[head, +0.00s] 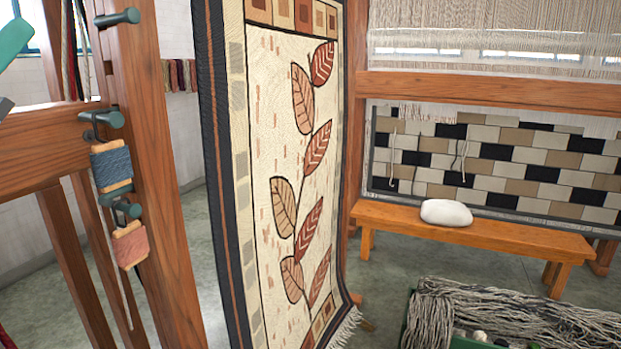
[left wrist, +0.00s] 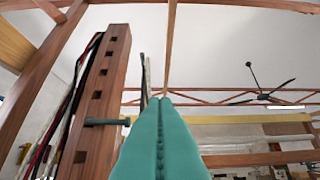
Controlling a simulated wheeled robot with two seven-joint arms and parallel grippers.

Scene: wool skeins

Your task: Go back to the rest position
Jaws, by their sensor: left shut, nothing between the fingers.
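My left gripper (head: 14,40) shows as a teal finger at the top left edge of the head view, left of the wooden post. In the left wrist view its two teal fingers (left wrist: 160,115) are pressed together, shut, with nothing between them. Most of the left arm is cut off by the frame. My right gripper is in neither view.
A wooden post (head: 163,190) with dark pegs carries a blue skein (head: 112,165) and a pink skein (head: 130,243). A leaf-patterned rug (head: 260,150) hangs centre. A bench (head: 480,233) holds a white bundle (head: 446,212). A yarn-filled crate (head: 405,325) stands lower right.

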